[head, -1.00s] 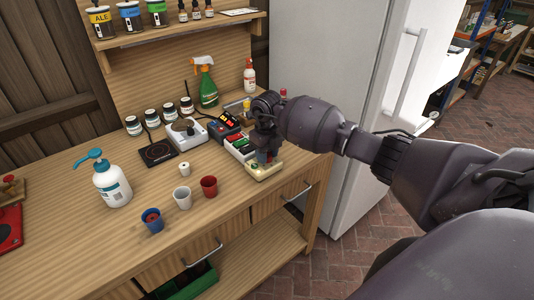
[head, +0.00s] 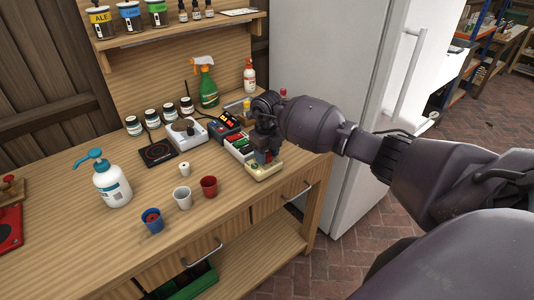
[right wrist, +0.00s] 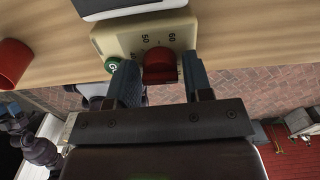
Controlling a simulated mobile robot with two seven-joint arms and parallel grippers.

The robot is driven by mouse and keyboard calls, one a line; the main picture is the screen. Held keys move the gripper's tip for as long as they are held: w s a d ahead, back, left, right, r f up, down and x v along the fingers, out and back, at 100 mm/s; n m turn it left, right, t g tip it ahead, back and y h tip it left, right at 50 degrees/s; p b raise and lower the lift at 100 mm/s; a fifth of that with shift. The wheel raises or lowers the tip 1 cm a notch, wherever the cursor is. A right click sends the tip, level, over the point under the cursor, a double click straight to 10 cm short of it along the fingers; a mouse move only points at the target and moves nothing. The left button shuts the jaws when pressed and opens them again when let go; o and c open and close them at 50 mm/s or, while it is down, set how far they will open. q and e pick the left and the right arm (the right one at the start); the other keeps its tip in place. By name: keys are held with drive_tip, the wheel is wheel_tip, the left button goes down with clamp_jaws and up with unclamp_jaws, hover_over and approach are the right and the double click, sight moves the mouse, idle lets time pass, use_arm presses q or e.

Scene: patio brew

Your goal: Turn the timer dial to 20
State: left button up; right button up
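The timer is a cream box (head: 262,174) near the front right edge of the workbench. In the right wrist view its cream face (right wrist: 118,38) shows the marks 50 and 60, a round green button (right wrist: 112,64) and a red dial (right wrist: 160,66). My right gripper (head: 265,156) is over the timer. In the right wrist view its two blue-grey fingers stand on either side of the red dial, with a narrow gap that looks open. The dial's pointer and its exact setting are not clear.
Red (head: 209,186), white (head: 182,198) and blue (head: 152,221) cups stand to the left. A fridge (head: 322,90) stands close behind the bench at right.

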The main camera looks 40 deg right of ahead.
sight(267, 153)
drive_tip(key=shift+r, duration=0.55)
wheel_tip(267, 153, up, 9)
drive_tip(key=shift+f, duration=0.1)
drive_tip(key=shift+r, duration=0.45)
